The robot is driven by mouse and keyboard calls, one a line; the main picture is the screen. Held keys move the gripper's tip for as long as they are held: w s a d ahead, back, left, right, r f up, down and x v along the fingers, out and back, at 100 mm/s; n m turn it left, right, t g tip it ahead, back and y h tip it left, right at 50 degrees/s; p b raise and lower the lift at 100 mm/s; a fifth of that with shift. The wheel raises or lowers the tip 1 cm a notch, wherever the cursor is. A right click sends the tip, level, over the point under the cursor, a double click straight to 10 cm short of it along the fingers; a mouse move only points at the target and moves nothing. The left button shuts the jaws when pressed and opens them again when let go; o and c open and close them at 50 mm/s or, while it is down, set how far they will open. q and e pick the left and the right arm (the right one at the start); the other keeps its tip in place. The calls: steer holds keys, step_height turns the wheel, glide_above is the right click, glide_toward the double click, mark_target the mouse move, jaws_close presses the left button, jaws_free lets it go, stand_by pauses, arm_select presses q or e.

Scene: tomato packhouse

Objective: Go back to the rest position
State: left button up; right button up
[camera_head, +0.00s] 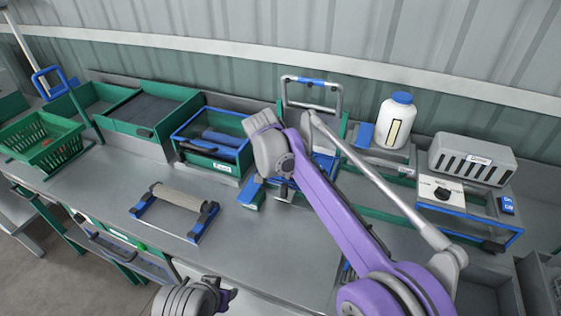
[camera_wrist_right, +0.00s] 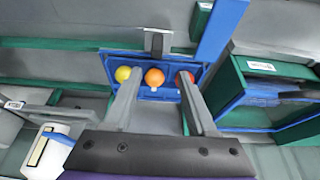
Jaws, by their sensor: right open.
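My right gripper (camera_wrist_right: 158,82) is open in the right wrist view, its two grey fingers apart. Beyond the fingers, a yellow tomato (camera_wrist_right: 122,74), an orange tomato (camera_wrist_right: 154,77) and a red tomato (camera_wrist_right: 187,76) sit in a row in a blue holder (camera_wrist_right: 214,40). The orange one shows between the fingers; I cannot tell how far away it is. In the head view my purple right arm reaches over the bench middle, and its wrist hides the gripper's fingers. A grey part of my left arm shows at the bottom edge; its gripper fingers are not visible.
A roller stand (camera_head: 175,199) stands on the bench (camera_head: 95,190). A green basket (camera_head: 40,136) and a blue-rimmed box (camera_head: 212,138) are at left. A white bottle (camera_head: 397,122), a slotted grey box (camera_head: 472,160) and a blue-framed device (camera_head: 460,212) are at right.

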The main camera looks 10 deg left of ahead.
steer(key=shift+d, duration=0.1)
steer(key=s+d+r+n, duration=0.1)
steer(key=s+d, duration=1.4)
steer(key=d, duration=0.4)
steer(key=s+d+f, duration=0.4)
steer(key=s, duration=0.4)
steer(key=s+d+f+n+t+y, duration=0.1)
steer(key=s+d+f, duration=0.3)
steer(key=s, duration=0.5)
steer(key=shift+s+f+n, duration=0.15)
steer(key=shift+f+n, duration=0.15)
steer(key=shift+f, duration=0.4)
steer(key=shift+c, duration=0.6)
